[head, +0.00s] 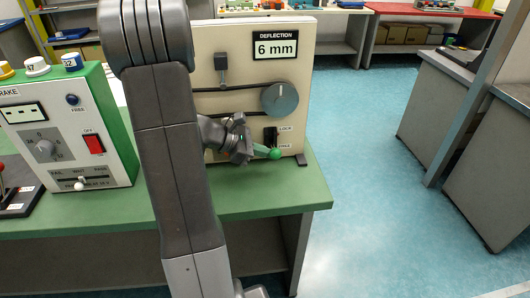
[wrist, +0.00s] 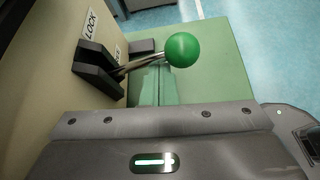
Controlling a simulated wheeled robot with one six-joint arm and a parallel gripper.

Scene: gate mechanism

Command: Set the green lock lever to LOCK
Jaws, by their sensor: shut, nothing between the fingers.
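The green lock lever's round knob (head: 275,153) is at the lower right of the upright panel in the head view, beside the FREE label and below LOCK. In the wrist view the knob (wrist: 183,49) stands out on a metal shaft from a black bracket (wrist: 97,70). The LOCK label (wrist: 90,24) is clear there; the FREE label is partly hidden behind the bracket. My gripper (head: 260,149) is shut and empty, just left of the knob in the head view. Its narrow green tip (wrist: 158,84) seems close below the shaft; I cannot tell whether they touch.
A green control box (head: 62,130) stands at the left of the green table (head: 290,197).

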